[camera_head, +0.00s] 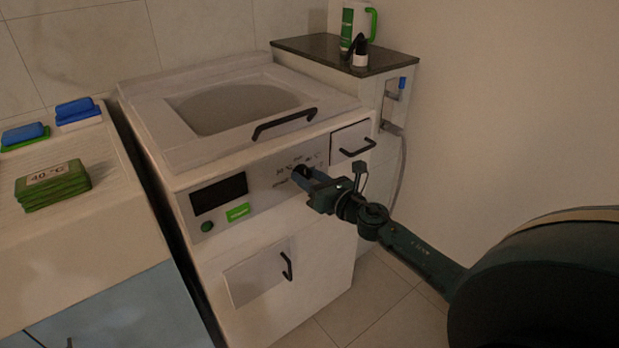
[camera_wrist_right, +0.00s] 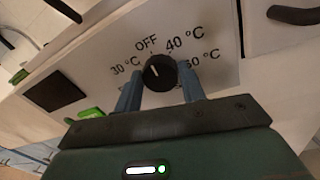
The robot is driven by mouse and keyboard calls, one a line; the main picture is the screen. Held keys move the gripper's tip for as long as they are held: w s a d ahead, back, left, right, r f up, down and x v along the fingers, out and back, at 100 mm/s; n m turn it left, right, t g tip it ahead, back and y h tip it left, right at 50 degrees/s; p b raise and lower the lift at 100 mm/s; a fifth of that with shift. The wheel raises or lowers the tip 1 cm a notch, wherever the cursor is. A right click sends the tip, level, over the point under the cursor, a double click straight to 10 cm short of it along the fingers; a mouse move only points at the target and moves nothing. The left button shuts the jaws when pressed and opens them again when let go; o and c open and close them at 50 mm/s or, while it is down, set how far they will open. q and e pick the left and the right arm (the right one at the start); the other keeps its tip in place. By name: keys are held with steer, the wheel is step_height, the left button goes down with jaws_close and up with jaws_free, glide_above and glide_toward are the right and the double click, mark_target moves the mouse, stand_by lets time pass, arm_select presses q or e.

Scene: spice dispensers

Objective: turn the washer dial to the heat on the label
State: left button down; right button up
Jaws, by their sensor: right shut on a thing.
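The washer (camera_head: 235,150) stands in the middle of the head view. In the right wrist view its black round dial (camera_wrist_right: 160,72) is ringed by the marks OFF, 40 °C, 60 °C and 30 °C, with another mark partly hidden at lower left. The dial's white line tilts up and left, toward OFF. My right gripper (camera_head: 304,175) is at the front panel, its blue fingers (camera_wrist_right: 161,92) shut on the dial from both sides. The label (camera_head: 47,174) reads 40 °C and lies on a stack of green folded cloths (camera_head: 55,195). My left gripper is out of view.
The washer panel has a dark display (camera_head: 218,193), a green button (camera_head: 207,227) and a drawer (camera_head: 352,143) with a black handle. Blue and green items (camera_head: 77,108) lie on the left counter. Bottles (camera_head: 347,28) stand on the dark shelf (camera_head: 320,48). A wall closes the right side.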

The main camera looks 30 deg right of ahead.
steer(key=shift+c, duration=1.1)
